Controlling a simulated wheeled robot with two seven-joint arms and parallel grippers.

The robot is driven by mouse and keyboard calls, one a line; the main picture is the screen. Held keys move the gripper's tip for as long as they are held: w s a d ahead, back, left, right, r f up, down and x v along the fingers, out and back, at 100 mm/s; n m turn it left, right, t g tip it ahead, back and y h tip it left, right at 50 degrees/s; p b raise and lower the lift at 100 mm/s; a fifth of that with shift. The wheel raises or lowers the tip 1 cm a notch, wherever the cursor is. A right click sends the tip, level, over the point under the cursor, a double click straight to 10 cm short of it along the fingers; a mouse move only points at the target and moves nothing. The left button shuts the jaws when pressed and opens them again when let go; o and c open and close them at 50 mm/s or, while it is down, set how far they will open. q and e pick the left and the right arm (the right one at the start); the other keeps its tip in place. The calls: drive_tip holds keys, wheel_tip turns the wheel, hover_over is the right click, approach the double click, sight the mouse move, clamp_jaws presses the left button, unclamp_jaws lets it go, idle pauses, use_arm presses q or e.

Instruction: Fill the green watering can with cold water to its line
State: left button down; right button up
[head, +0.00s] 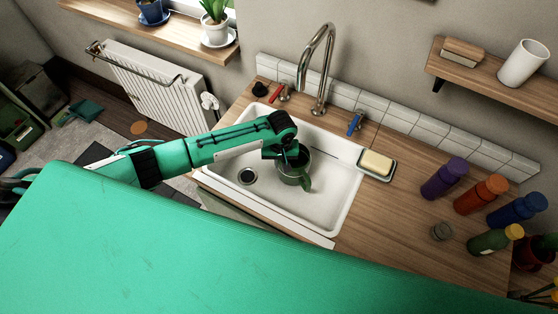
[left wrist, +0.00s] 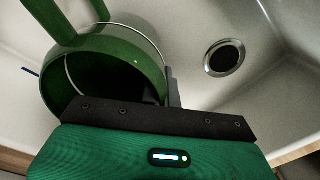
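The green watering can (head: 304,180) is in the white sink, and I cannot tell if it touches the basin floor. My left gripper (head: 286,153) is at the can's rim, one finger (left wrist: 172,88) against the outer wall near mid-palm; the other finger is hidden. It appears shut on the rim. The tap (head: 322,65) arches over the sink, with no stream visible. Its blue lever (head: 354,124) is right, its red lever (head: 277,90) left.
The sink (head: 338,205) has a drain (head: 246,176) left of the can. A yellow sponge (head: 376,163) lies in a dish at its right edge. Several coloured bottles (head: 443,178) stand on the right counter. My large green body part hides the lower left.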

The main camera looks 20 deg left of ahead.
use_arm(q)
drive_tip(key=shift+f, duration=0.2)
idle(0.4)
drive_tip(key=c, duration=1.6)
unclamp_jaws()
